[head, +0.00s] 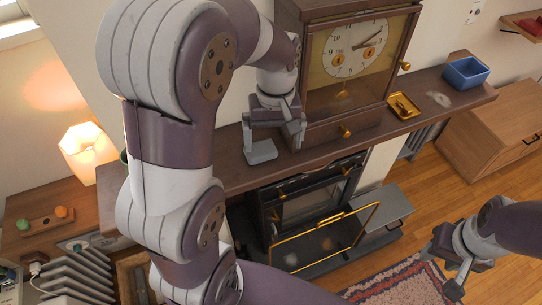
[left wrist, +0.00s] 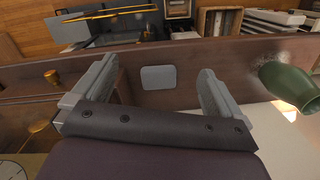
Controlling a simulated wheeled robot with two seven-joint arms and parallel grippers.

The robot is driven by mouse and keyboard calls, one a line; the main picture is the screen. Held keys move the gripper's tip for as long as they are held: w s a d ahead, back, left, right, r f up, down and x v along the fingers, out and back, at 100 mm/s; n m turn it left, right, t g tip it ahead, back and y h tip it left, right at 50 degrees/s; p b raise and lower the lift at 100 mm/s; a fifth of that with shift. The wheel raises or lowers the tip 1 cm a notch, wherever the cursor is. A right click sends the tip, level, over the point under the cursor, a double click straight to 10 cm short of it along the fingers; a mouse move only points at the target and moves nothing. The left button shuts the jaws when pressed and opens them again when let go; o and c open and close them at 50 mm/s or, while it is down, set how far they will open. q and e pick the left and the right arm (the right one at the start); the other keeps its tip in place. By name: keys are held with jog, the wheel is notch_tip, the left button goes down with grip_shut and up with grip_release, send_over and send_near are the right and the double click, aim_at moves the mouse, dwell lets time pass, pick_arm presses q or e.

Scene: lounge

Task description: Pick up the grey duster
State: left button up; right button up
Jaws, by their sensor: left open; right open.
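A small grey block, which looks like the grey duster (head: 262,152), lies on the brown mantel shelf (head: 225,172) left of the clock. In the left wrist view the duster (left wrist: 158,78) shows as a flat grey rectangle between my fingers. My left gripper (head: 275,138) is open above the shelf, pointing down, with its fingers (left wrist: 150,88) to either side of the duster in the wrist picture. I cannot tell the exact height gap. My right gripper (head: 445,270) is open and empty, low at the right, over the floor and rug.
The wooden clock (head: 345,60) stands close right of my left gripper. A brass tray (head: 403,106), a pale smudge (head: 438,99) and a blue box (head: 466,72) are further right on the shelf. A green vase (left wrist: 288,82) is near the left gripper's other side. A stove (head: 310,190) is below.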

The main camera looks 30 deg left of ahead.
pick_arm(q)
jog(key=w+a+f+m, duration=0.2)
jog(key=w+a+m, duration=0.15)
jog(key=m, duration=0.35)
jog(key=m+b, duration=0.7)
jog(key=m, duration=1.9)
send_over(261, 150)
jog(key=shift+t, duration=0.4)
notch_tip(261, 150, down, 5)
jog(key=shift+s+a, duration=0.1)
jog(key=shift+a, duration=0.05)
jog(key=shift+f+p, duration=0.3)
jog(key=shift+f, duration=0.5)
jog(key=shift+f+p, duration=0.3)
jog(key=shift+p, duration=0.05)
jog(key=f, duration=0.1)
jog(key=f+p, duration=0.2)
jog(key=f, duration=0.1)
jog(key=shift+d, duration=0.25)
jog(key=shift+f, duration=0.4)
